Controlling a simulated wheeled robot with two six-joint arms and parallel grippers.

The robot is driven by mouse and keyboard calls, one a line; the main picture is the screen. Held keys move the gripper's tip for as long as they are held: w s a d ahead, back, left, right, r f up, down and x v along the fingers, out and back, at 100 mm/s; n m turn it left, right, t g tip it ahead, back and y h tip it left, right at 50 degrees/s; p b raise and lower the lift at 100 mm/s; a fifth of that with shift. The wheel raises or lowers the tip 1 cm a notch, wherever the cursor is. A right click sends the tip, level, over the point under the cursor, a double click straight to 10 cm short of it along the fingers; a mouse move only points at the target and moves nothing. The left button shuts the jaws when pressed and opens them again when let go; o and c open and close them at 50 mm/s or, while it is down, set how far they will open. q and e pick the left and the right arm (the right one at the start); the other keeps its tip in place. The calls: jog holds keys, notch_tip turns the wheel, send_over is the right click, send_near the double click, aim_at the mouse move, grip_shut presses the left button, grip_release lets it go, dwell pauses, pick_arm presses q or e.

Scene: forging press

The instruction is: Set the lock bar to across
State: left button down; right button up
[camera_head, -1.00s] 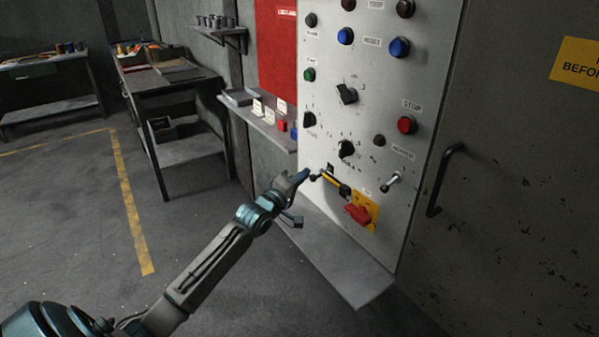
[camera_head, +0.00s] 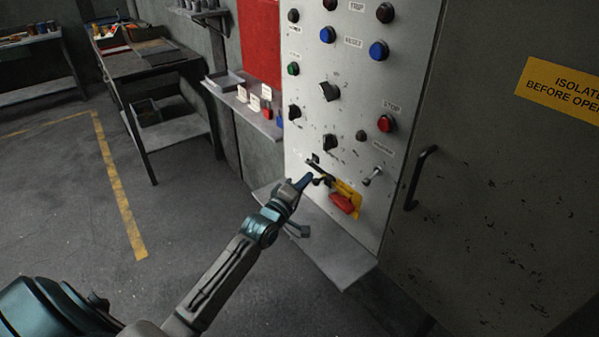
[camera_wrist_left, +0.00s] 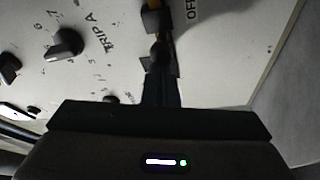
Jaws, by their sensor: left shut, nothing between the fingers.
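The lock bar (camera_head: 345,187) is a slim yellow and black bar low on the grey control panel (camera_head: 357,115). It slants down to the right, and its yellow part lies at the upper edge of the red switch handle (camera_head: 342,203). A dark knob (camera_head: 318,181) stands out at its left end. My left gripper (camera_head: 307,181) is shut and empty, its tip at or touching the knob. In the left wrist view the shut fingers (camera_wrist_left: 161,88) point at the knob (camera_wrist_left: 160,52); contact is hard to judge. My right gripper is out of view.
A small toggle lever (camera_head: 373,175) sits right of the bar, with a dark rotary knob (camera_head: 331,143) above. A grey ledge (camera_head: 335,256) juts out below the panel. A black door handle (camera_head: 420,178) is farther right. Open floor lies left.

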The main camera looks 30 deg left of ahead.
pick_arm(q)
jog(key=shift+f, duration=0.2)
jog(key=shift+s, duration=0.1)
jog(key=s+p, duration=0.9)
jog(key=s, duration=0.1)
jog(key=shift+s+a+f, duration=0.25)
jog(key=shift+a+f, duration=0.15)
jog(key=shift+f, duration=0.05)
